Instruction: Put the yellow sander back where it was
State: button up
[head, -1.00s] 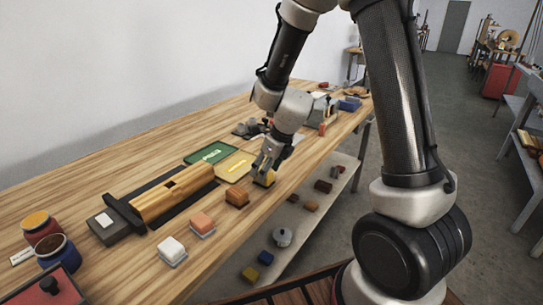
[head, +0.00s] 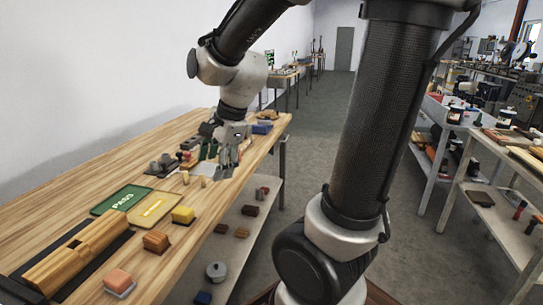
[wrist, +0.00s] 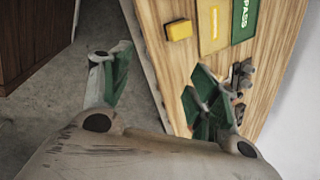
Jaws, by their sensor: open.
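The yellow sander (head: 183,214), a small yellow block, rests on the wooden bench near its front edge. It is at the far end of a row with a brown block (head: 156,241) and a salmon block (head: 118,282). In the wrist view the yellow sander (wrist: 179,30) shows near the top, beyond and apart from the fingers. My gripper (head: 230,156) is farther along the bench, low over its far part. In the wrist view my gripper (wrist: 158,65) has its green-padded fingers spread wide, with nothing between them.
A green PASS card (head: 122,199) and a yellow card (head: 155,208) lie behind the sander. A long wooden piece (head: 78,257) lies at lower left. Small pegs (head: 204,182) and a blue box (head: 262,128) are near my gripper. A lower shelf (head: 236,250) holds loose items.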

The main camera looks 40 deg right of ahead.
jog(key=s+d+r+n+h, duration=0.1)
jog(key=s+d+r+n, duration=0.1)
jog(key=s+n, duration=0.5)
jog(key=s+d+r+n+h, duration=0.1)
jog(key=s+d+r+n, duration=0.2)
jog(key=n, duration=0.7)
jog(key=s+d, duration=0.2)
jog(key=s, duration=0.2)
jog(key=shift+s+d, duration=0.2)
jog(key=shift+s, duration=0.2)
